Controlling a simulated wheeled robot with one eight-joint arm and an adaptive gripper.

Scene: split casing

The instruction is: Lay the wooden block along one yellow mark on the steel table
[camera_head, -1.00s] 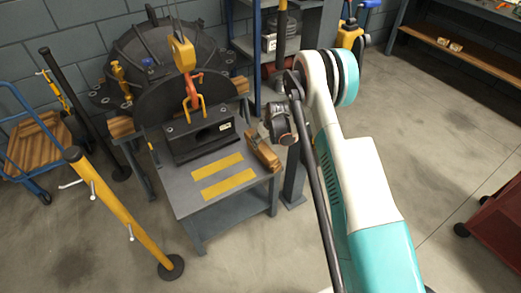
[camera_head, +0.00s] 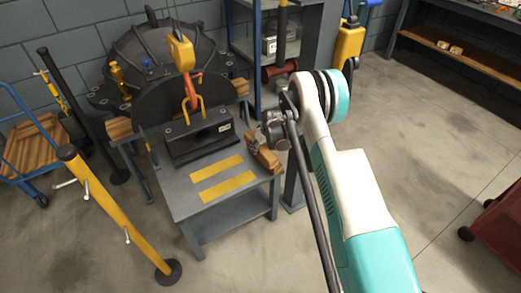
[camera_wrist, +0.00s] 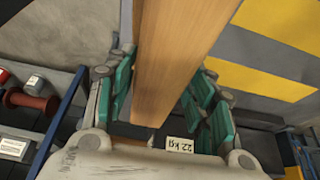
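In the wrist view the block (camera_wrist: 178,60) runs between the teal pads of my gripper (camera_wrist: 162,82). The pads stand one on each side, close to its faces. My gripper looks open around it; whether a pad touches the wood is hard to tell.
A yellow post (camera_head: 115,212) stands at left front. Both yellow marks are clear.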

